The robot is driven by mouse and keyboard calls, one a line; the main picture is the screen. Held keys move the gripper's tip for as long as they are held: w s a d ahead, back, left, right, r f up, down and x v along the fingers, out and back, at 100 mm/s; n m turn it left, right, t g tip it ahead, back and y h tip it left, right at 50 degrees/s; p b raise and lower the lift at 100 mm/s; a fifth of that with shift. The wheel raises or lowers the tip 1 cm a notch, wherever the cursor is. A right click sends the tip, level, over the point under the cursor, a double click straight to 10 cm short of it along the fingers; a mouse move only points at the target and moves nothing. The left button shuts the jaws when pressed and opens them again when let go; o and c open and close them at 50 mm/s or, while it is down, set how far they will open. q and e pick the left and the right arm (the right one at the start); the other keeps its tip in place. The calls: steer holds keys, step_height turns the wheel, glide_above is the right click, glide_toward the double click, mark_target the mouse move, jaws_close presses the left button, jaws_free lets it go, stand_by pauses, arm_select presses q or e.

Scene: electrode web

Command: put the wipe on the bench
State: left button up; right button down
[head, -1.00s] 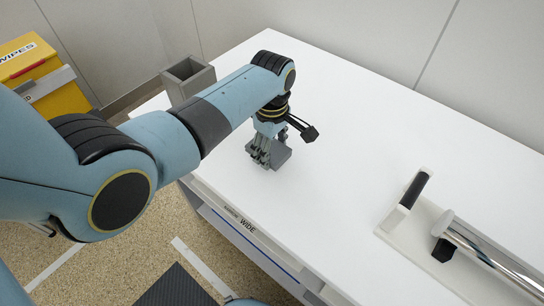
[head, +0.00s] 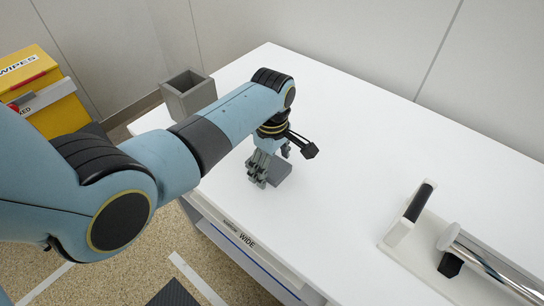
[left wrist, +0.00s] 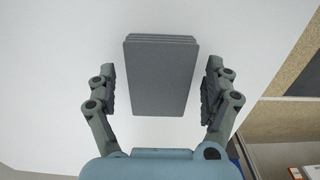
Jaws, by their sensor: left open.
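The wipe (head: 282,172) is a grey, flat, layered rectangle on the white bench (head: 350,130), near its front left edge. It also shows in the left wrist view (left wrist: 160,80), upright in the picture between the two fingers. My left gripper (head: 270,169) points down over the wipe with its fingers open. In the left wrist view a gap shows between each finger and the wipe's sides. In the head view the fingers hide part of the wipe. My right gripper is not in view.
A grey open-topped box (head: 188,95) stands at the bench's left end. A yellow wipes box (head: 45,95) is at the far left. A white fixture with a black handle (head: 418,203) and a metal roller (head: 490,265) lies at the right. The bench's middle is clear.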

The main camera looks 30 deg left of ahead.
mark_target(272, 165)
arm_select(q)
step_height(272, 165, up, 12)
steer(key=p, duration=0.1)
stand_by(0.6)
